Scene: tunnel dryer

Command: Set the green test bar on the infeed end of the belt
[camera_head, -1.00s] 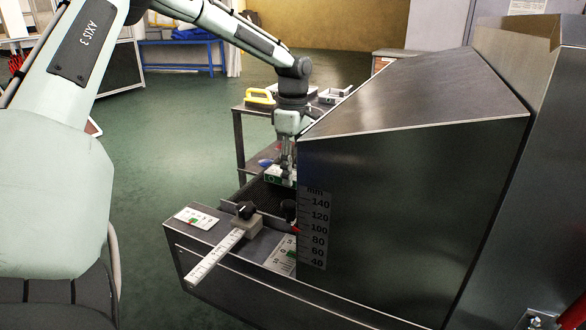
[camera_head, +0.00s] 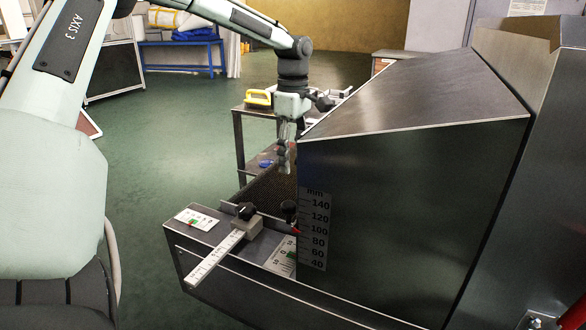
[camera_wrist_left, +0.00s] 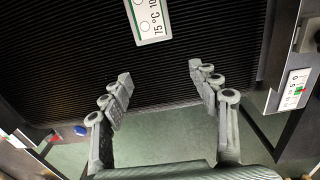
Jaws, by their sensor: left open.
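In the head view the left gripper (camera_head: 284,160) hangs above the belt (camera_head: 272,192), beside the hood's near-left corner. The bar cannot be made out there. My right gripper is in neither view.
The steel hood (camera_head: 410,190) with a millimetre scale stands close to the right of the left gripper. A side table with a yellow-handled item (camera_head: 258,97) stands behind.

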